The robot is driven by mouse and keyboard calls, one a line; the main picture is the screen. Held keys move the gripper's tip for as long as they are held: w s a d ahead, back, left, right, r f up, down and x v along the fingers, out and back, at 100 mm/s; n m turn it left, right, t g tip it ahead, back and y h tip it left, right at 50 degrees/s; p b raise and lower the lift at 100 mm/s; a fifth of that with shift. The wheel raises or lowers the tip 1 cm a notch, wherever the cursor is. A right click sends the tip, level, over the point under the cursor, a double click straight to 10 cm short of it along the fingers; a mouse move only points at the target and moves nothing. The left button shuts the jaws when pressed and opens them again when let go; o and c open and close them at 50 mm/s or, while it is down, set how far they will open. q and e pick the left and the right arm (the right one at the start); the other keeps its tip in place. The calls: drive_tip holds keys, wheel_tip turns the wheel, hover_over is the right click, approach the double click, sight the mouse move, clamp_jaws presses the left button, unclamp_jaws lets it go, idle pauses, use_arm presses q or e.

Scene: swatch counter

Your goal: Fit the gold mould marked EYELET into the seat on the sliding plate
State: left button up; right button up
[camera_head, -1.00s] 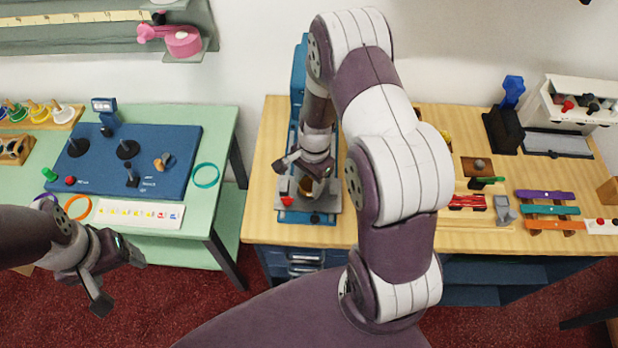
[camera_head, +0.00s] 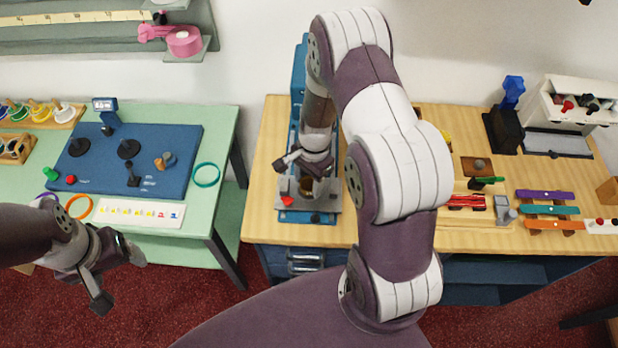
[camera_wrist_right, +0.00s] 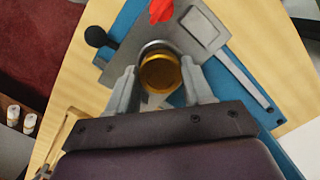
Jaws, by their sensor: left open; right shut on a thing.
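The gold mould (camera_wrist_right: 162,74) is a round, shiny piece held between the fingertips of my right gripper (camera_wrist_right: 160,70) in the right wrist view. No EYELET mark is readable on it. The grey sliding plate (camera_wrist_right: 199,29) lies right below, on a blue base (camera_wrist_right: 243,78). A round grey rim on the plate shows at the mould's far side; the mould covers most of it, and I cannot tell whether the mould touches it. In the head view my right gripper (camera_head: 306,170) is over the plate (camera_head: 325,206). My left gripper (camera_head: 121,280) is open and empty, before the green table.
A red part (camera_wrist_right: 160,10) and a black knob (camera_wrist_right: 96,37) are at the plate. A wooden counter (camera_head: 270,150) carries the blue base; a red toy car (camera_head: 466,201) and coloured bars (camera_head: 548,209) lie to the right. The green table (camera_head: 215,150) stands left.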

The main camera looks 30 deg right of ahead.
drive_tip(key=shift+f+b, duration=0.45)
drive_tip(key=shift+f, duration=0.2)
idle(0.4)
drive_tip(key=o, duration=1.3)
